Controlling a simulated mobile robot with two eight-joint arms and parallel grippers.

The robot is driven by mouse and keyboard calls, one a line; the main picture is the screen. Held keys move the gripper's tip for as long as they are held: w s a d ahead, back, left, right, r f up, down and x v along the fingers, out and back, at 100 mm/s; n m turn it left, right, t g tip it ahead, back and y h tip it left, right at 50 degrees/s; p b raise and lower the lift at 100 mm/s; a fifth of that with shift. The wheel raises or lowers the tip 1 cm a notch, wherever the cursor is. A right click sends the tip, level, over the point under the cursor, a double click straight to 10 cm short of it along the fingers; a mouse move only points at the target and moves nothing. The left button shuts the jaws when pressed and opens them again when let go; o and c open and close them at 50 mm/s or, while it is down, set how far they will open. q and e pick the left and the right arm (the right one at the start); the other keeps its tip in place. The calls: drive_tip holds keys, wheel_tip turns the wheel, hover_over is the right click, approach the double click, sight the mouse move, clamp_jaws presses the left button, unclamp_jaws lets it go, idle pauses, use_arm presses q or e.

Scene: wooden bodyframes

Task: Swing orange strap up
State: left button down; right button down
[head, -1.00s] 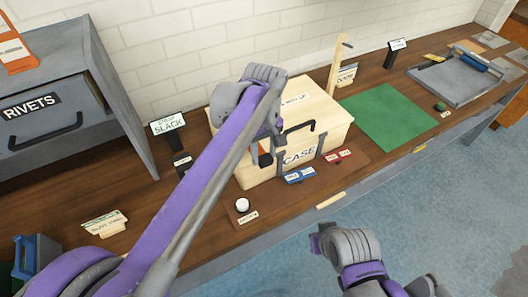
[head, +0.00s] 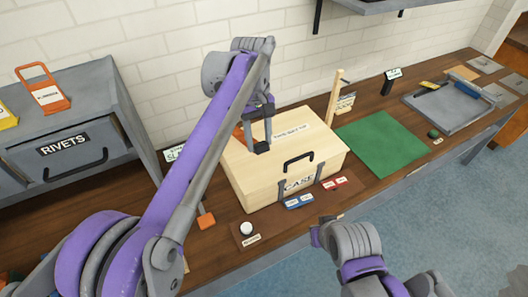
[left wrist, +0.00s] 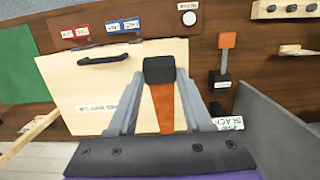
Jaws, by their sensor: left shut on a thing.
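The pale wooden case (head: 255,190) stands closed on the bench with a black handle and grey clips on its front. My left gripper (head: 259,142) is above the left part of its lid. In the left wrist view the orange strap (left wrist: 164,108) runs between the fingers of my left gripper (left wrist: 160,85). The strap's black end (left wrist: 160,70) sits at the fingertips, which are shut on it. In the head view only a sliver of orange strap (head: 238,132) shows beside the fingers. My right gripper (head: 318,236) is low in front of the bench, its fingers unclear.
The grey rivets cabinet (head: 85,105) stands left. An orange-ended lever (head: 206,221) is by the case's left side, near the slack sign (head: 174,156). A wooden post (head: 334,98) rises behind the case. A green mat (head: 382,143) lies clear to the right.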

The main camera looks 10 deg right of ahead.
use_arm(q)
drive_tip(key=shift+w+a+r+p, duration=0.15)
drive_tip(key=shift+w+a+r, duration=0.1)
drive_tip(key=shift+w+r, duration=0.35)
drive_tip(key=shift+w+a+r+p, duration=0.1)
drive_tip(key=shift+w+a+r, duration=0.1)
drive_tip(key=shift+w+r, duration=0.45)
drive_tip(key=shift+w+a+r+p, duration=0.2)
drive_tip(key=shift+w+r, duration=0.25)
drive_tip(key=shift+r, duration=0.3)
